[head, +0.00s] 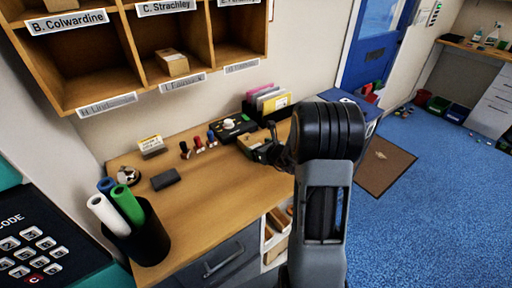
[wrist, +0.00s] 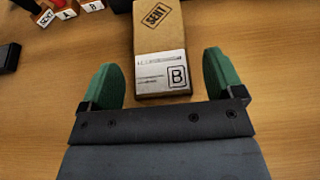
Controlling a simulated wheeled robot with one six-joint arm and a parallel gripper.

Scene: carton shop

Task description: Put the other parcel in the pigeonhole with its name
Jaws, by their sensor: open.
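A brown parcel (wrist: 160,30) lies on the desk in the wrist view, with a black "SENT" stamp mark and a white label carrying a boxed "B". The name on the label is too small to read. My gripper (wrist: 165,80) is open, its green fingers on either side of the parcel's near end, with gaps visible. In the head view my gripper (head: 272,148) is partly hidden by my arm. The pigeonholes (head: 122,50) are on the wall at upper left, with name plates including "B. Colwardine" and "C. Strachley". Another parcel (head: 173,62) sits in the middle visible hole.
On the desk (head: 215,190) are several stamps (head: 198,146), a dark block (head: 165,179), a small sign (head: 151,146) and a folder holder (head: 268,102). A pot of rolled tubes (head: 135,235) stands at the near left. The desk's middle is clear.

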